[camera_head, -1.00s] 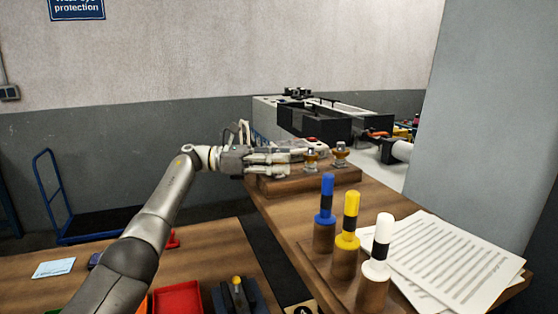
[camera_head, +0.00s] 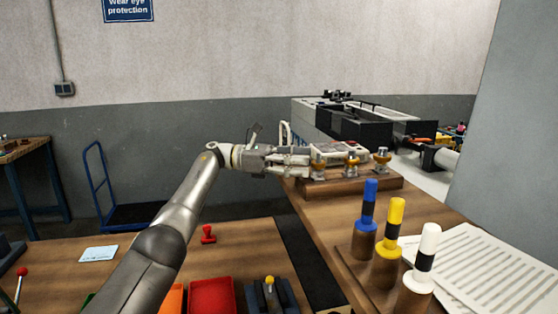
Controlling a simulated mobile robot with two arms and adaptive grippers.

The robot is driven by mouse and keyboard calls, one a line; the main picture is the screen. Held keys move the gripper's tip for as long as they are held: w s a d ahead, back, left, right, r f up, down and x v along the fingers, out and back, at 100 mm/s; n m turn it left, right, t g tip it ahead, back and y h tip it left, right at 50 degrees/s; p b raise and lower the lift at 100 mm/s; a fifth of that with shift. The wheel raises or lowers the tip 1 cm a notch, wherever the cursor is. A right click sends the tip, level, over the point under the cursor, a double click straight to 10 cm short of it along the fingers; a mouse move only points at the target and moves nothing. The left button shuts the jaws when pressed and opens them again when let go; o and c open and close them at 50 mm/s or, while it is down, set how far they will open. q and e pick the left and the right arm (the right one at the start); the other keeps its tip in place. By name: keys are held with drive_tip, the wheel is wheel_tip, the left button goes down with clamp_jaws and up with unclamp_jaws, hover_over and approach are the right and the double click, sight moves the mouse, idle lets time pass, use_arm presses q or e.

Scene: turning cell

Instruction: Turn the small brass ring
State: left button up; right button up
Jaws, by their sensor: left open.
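Several small brass fittings stand in a row on a brown wooden block on the right bench: a left one (camera_head: 319,168), a middle one (camera_head: 351,166) and a right one (camera_head: 382,159). The block (camera_head: 345,185) is long and low. The fittings are too small to tell which is the ring to turn. My left gripper (camera_head: 308,161) is open, its fingers pointing right at the left fitting and partly overlapping it. I cannot tell whether they touch. My right gripper is not in view.
Blue (camera_head: 369,205), yellow (camera_head: 394,218) and white (camera_head: 427,250) handled gauges stand in front of the block. Papers (camera_head: 475,265) lie at the right. A black and white machine (camera_head: 350,120) stands behind. A red tray (camera_head: 212,297) is on the near bench.

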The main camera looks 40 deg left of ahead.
use_arm(q)
drive_tip(key=v, duration=0.7)
drive_tip(key=shift+a, duration=0.15)
drive_tip(key=shift+s, duration=0.1)
drive_tip(key=shift+f, duration=0.1)
